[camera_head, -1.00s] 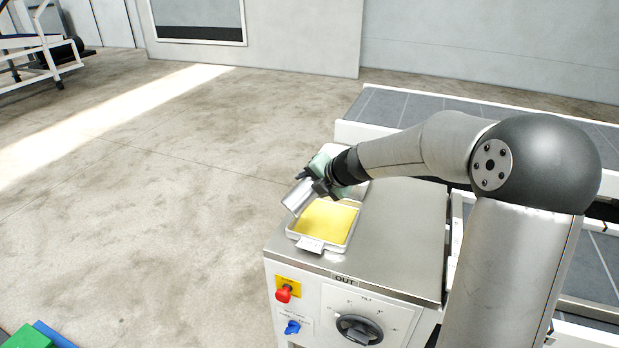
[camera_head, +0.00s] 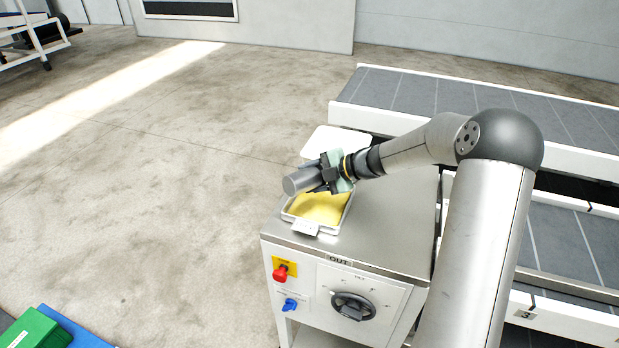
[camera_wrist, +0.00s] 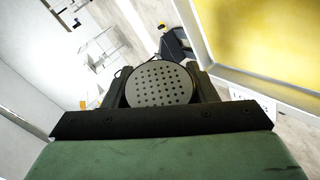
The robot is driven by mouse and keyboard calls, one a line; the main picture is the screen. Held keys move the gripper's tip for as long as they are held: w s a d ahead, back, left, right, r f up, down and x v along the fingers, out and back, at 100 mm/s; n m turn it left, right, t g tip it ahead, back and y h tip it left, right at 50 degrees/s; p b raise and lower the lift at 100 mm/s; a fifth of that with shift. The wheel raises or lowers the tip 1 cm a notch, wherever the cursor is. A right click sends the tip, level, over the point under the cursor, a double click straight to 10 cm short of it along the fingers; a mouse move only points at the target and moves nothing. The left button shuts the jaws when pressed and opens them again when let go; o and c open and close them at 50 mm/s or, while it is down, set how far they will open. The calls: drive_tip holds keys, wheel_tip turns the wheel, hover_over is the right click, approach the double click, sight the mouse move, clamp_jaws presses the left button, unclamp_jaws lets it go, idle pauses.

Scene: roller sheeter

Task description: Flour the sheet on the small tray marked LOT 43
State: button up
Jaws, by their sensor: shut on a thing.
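My gripper (camera_head: 331,176) is shut on a grey metal shaker (camera_head: 300,184). In the wrist view, the shaker's round perforated top (camera_wrist: 160,84) sits between the two dark fingers. The shaker is tilted onto its side above a small white tray (camera_head: 346,217) holding a yellow sheet (camera_head: 320,208). The sheet also shows at the upper right of the wrist view (camera_wrist: 262,35). A white tag (camera_head: 305,227) is on the tray's near edge; its lettering is too small to read in the head view and only partly visible in the wrist view. No flour is clearly visible on the sheet.
The tray rests on a steel-topped stand (camera_head: 390,225) marked OUT, with a red button (camera_head: 280,272), a blue knob (camera_head: 291,305) and a black dial (camera_head: 353,306) on its front. Another white tray (camera_head: 337,140) lies behind. Grey conveyors (camera_head: 480,98) run at the right.

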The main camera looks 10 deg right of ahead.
drive_tip(key=shift+w+d, duration=0.4)
drive_tip(key=shift+d, duration=0.3)
drive_tip(key=shift+a, duration=0.1)
drive_tip(key=shift+s+a, duration=0.55)
drive_tip(key=shift+a, duration=0.35)
drive_tip(key=shift+s+a, duration=0.55)
drive_tip(key=shift+a, duration=0.35)
drive_tip(key=shift+w+d, duration=0.35)
drive_tip(key=shift+d, duration=0.3)
drive_tip(key=shift+w+d, duration=0.4)
drive_tip(key=shift+d, duration=0.2)
drive_tip(key=shift+w+d, duration=0.35)
drive_tip(key=shift+d, duration=0.3)
drive_tip(key=shift+s+a, duration=0.35)
drive_tip(key=shift+a, duration=0.3)
drive_tip(key=shift+s+a, duration=0.4)
drive_tip(key=shift+a, duration=0.25)
drive_tip(key=shift+s+a, duration=0.35)
drive_tip(key=shift+a, duration=0.3)
